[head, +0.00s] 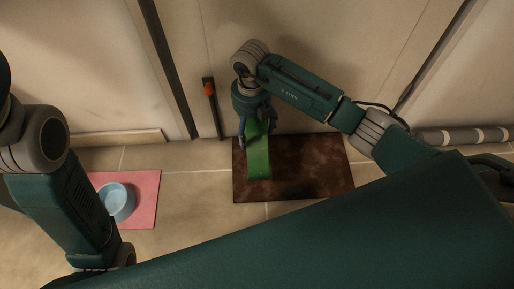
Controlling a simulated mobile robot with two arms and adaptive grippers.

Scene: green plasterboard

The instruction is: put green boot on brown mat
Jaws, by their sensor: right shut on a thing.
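The green boot (258,152) is in the head view, just left of centre. My right gripper (256,118) is shut on its upper end, and the boot hangs below the fingers. The brown mat (310,168) lies on the floor against the wall. In the picture the boot covers the left part of the mat; I cannot tell whether it touches it. My left arm shows at the left edge, but its gripper is not in view.
A pink mat (147,187) with a blue bowl (117,201) lies to the left. A dark upright piece with a red part (209,89) is by the wall. A grey roll with pale bands (463,136) lies along the wall at right. The brown mat's right part is bare.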

